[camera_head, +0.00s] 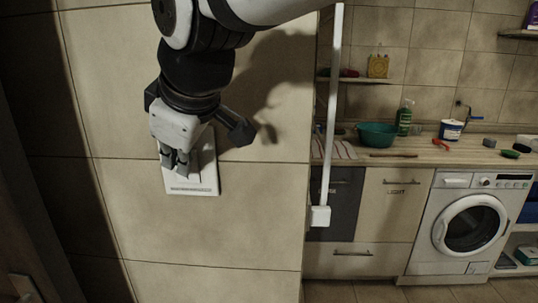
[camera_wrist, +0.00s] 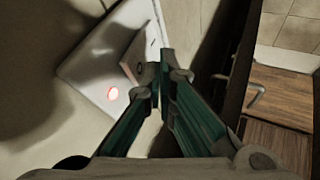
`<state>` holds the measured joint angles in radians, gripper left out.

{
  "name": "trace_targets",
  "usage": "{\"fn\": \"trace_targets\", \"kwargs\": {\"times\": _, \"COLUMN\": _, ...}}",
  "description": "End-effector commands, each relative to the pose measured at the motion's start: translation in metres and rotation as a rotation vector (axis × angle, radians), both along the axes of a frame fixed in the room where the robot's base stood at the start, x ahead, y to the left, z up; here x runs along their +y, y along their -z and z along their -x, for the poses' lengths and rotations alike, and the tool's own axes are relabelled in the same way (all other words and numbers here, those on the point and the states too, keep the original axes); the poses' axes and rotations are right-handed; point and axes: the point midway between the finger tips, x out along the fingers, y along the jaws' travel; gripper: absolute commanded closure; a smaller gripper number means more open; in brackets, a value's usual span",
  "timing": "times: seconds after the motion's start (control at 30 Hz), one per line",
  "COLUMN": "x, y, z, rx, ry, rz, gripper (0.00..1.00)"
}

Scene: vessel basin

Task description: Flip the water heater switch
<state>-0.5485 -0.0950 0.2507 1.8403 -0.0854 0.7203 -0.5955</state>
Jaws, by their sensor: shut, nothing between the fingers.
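The water heater switch is a white wall plate (camera_head: 207,180) on the tiled wall in the head view, left of centre. My gripper (camera_head: 178,168) is in front of its left part and hides some of it. In the wrist view the switch plate (camera_wrist: 82,72) shows a glowing red light near its lower edge and a raised rocker (camera_wrist: 134,62). My gripper (camera_wrist: 165,75) is shut and empty, its fingertips at the rocker. I cannot tell whether they touch it.
A white vertical rail (camera_head: 331,120) stands at the wall's right edge. Beyond it are a counter with a green basin (camera_head: 377,134) and a washing machine (camera_head: 470,225). In the wrist view a wooden door with a handle (camera_wrist: 256,95) is at the right. The wall below the switch is clear.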

Motion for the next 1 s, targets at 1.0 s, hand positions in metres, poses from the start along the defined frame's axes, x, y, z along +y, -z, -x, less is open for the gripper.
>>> {"fn": "trace_targets", "kwargs": {"times": 1.0, "x": 0.0, "y": -0.018, "z": -0.011, "rx": 0.019, "ry": 0.002, "rz": 0.0, "gripper": 1.0}}
